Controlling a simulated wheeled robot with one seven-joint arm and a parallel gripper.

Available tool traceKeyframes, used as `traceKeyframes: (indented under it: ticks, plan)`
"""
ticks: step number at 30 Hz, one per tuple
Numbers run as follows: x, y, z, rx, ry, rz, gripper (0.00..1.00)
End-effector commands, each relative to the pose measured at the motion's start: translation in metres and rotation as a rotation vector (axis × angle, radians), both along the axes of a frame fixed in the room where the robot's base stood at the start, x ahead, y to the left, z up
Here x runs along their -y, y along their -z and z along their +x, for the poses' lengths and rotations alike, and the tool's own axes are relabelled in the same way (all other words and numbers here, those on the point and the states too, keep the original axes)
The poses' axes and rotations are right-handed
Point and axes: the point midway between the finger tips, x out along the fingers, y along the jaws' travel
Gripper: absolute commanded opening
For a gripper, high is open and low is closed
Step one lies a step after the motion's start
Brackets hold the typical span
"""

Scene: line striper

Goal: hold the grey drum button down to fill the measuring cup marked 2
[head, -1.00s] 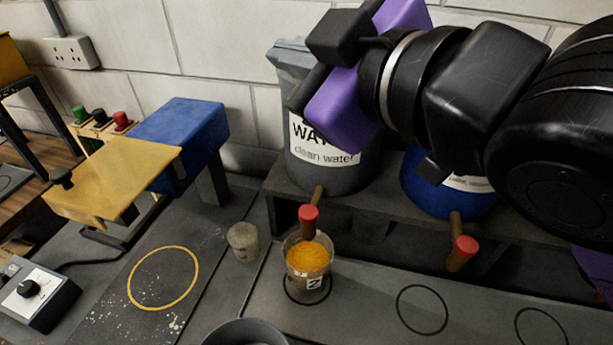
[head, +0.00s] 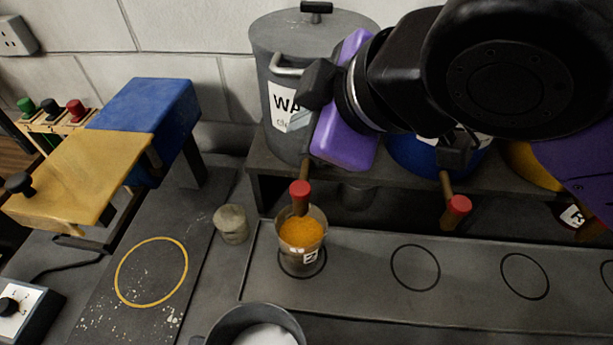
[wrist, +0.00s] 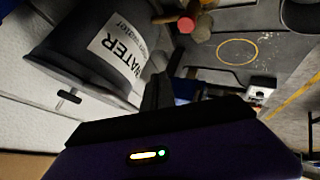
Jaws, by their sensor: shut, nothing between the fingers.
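The grey drum (head: 270,65), labelled WATER, stands on a dark shelf; it also shows in the wrist view (wrist: 75,55). Its tap ends in a red button (head: 300,187), also seen in the wrist view (wrist: 185,25). Below the tap, a clear measuring cup (head: 302,262) with orange contents stands on a black ring. Its small label's marking is hard to read. My gripper (head: 308,125) is shut and empty, in front of the drum's right side and above the red button, apart from it. The fingers (wrist: 158,92) also show in the wrist view.
A blue drum (head: 405,155) with a red-ended tap (head: 458,205) stands right of the grey drum, partly behind my arm. A small beige pot (head: 231,224) stands left of the cup. A grey pan (head: 215,330) is in front. Empty black rings lie to the right.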

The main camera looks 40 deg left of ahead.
Motion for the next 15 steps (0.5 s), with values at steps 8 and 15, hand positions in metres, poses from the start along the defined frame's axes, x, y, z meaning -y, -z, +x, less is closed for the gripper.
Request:
traceKeyframes:
  ticks: [8, 15]
  plan:
    - [0.000, 0.007, 0.000, 0.001, 0.001, 0.001, 0.00]
    - [0.000, 0.031, 0.000, 0.001, 0.001, 0.001, 0.00]
